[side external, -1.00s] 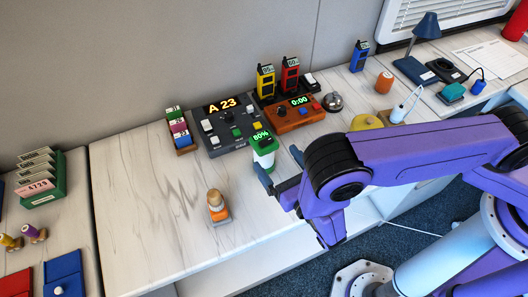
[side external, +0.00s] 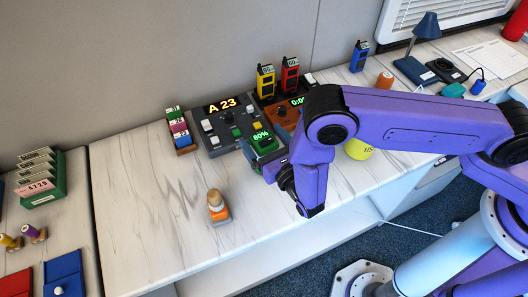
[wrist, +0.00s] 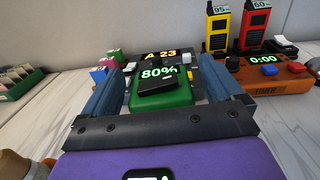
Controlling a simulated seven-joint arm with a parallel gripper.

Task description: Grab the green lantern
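The green lantern (side external: 264,141) stands on the pale desk in front of the dark grey console. Its green top shows an 80% display. In the side external view, my gripper (side external: 264,156) is at the lantern and hides its lower part. In the wrist view, the lantern (wrist: 160,97) lies between the two blue fingers of my gripper (wrist: 160,75). Narrow gaps seem to show on both sides, so the fingers look open around it. The lower body and any finger contact there are hidden.
The grey console (side external: 225,123) reading A 23 stands close behind. The orange timer box (side external: 284,117) and yellow radio (side external: 265,82) and red radio (side external: 290,76) are behind right. An orange-based stamp (side external: 217,208) stands front left.

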